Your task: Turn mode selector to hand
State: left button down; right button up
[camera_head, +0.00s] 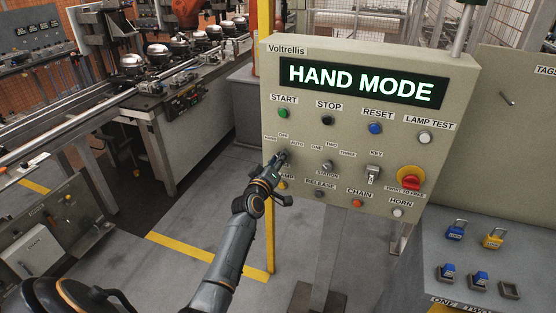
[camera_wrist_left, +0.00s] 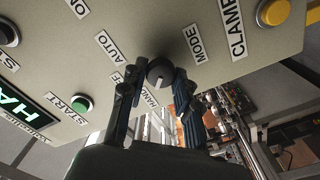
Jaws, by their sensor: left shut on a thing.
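The mode selector is a small black knob (camera_wrist_left: 160,72) on the beige control panel (camera_head: 455,85), with OFF, HAND, AUTO and MODE labels around it. Its pale pointer line is turned toward the side of the HAND label (camera_wrist_left: 149,96). My left gripper (camera_head: 281,158) is at the knob, with one finger on each side of it, shut on it. In the head view the gripper mostly hides the knob. The panel display (camera_head: 362,84) reads HAND MODE in lit letters. My right gripper is not in view.
Around the knob are the green START button (camera_head: 283,113), the station selector (camera_head: 327,167), the key switch (camera_head: 373,174) and the yellow clamp button (camera_wrist_left: 274,12). A red emergency stop (camera_head: 411,181) sits at the right. A yellow post (camera_head: 270,235) stands beside the panel.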

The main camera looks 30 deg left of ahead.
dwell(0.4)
pick_arm(q)
jog(key=c, duration=1)
grip_release()
jog(key=v, duration=1.2)
jog(key=shift+f, duration=0.1)
